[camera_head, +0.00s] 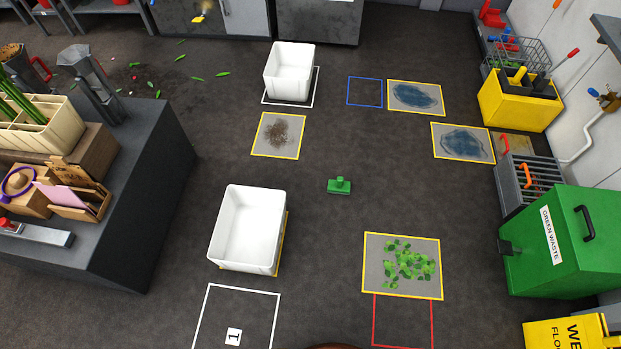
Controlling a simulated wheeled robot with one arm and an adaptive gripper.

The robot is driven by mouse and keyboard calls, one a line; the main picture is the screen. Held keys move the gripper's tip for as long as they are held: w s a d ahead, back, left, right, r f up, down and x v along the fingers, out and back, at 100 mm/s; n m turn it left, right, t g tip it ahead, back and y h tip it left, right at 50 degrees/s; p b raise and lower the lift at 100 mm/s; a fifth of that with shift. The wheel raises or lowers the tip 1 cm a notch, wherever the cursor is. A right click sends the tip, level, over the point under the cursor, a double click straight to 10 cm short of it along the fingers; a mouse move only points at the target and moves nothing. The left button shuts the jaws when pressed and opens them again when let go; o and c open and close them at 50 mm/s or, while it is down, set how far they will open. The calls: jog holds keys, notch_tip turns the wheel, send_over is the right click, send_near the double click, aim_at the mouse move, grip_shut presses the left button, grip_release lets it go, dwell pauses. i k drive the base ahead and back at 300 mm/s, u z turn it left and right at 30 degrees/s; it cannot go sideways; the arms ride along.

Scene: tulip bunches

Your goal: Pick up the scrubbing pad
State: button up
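A green block with a short upright knob on top (340,187), which looks like the scrubbing pad, sits on the dark floor near the middle of the head view. It stands alone and nothing touches it. My gripper is not in view.
White bins (249,229) (290,71) stand left of the pad. Yellow-edged squares hold brown dirt (277,131), blue puddles (415,97) (463,142) and green leaves (408,262). A green waste bin (565,250) and yellow bucket (519,108) stand right; a dark counter (150,190) left. Floor around the pad is clear.

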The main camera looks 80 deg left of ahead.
aim_at(340, 186)
jog(key=u, duration=1.6)
jog(key=i, duration=2.15)
jog(key=u, duration=3.2)
